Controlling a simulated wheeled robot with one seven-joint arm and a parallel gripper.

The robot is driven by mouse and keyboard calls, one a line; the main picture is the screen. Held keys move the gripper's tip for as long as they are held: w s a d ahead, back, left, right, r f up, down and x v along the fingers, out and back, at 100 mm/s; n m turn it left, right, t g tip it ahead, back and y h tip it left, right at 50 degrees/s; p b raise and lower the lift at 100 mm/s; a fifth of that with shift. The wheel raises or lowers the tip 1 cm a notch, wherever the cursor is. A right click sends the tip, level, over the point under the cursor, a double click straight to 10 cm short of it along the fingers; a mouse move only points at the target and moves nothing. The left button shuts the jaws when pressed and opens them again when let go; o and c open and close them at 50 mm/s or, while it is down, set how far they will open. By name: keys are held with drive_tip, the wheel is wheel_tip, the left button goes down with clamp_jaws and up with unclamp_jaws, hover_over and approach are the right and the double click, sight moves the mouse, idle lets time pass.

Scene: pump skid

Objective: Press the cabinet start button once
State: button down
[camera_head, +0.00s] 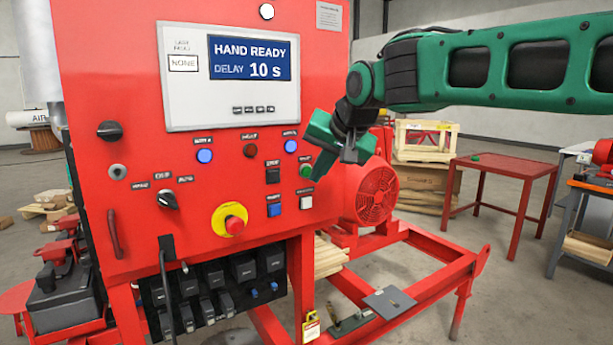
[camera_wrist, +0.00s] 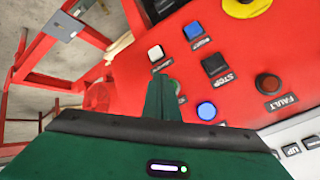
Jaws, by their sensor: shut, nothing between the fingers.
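The red control cabinet (camera_head: 95,85) fills the left and middle of the head view. Its green start button (camera_head: 306,171) sits right of the black stop button (camera_head: 272,175), below a lit blue lamp (camera_head: 291,146). My gripper (camera_head: 319,172) is shut and empty, its tip just right of the green button. I cannot tell if they touch. In the wrist view the shut fingers (camera_wrist: 164,90) point at the panel between the white button (camera_wrist: 155,53) and a blue lamp (camera_wrist: 206,111); they hide most of the start button. The display (camera_head: 250,58) reads "HAND READY, DELAY 10 s".
A red and yellow emergency stop (camera_head: 234,224), a selector switch (camera_head: 167,200), a blue button (camera_head: 274,209) and a red fault lamp (camera_head: 250,151) share the panel. A red motor (camera_head: 372,195) stands behind my gripper. A red table (camera_head: 500,167) is farther right.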

idle(0.3)
drive_tip(key=shift+w+a, duration=0.25)
drive_tip(key=shift+w, duration=0.1)
drive_tip(key=shift+w+a, duration=0.25)
drive_tip(key=shift+w, duration=0.05)
idle(0.9)
drive_tip(key=shift+s+d+r, duration=0.1)
drive_tip(key=shift+s+d, duration=0.4)
drive_tip(key=shift+s, duration=0.2)
drive_tip(key=shift+s+d, duration=0.7)
drive_tip(key=shift+s, duration=0.35)
drive_tip(key=shift+s+d, duration=0.7)
drive_tip(key=shift+s, duration=0.3)
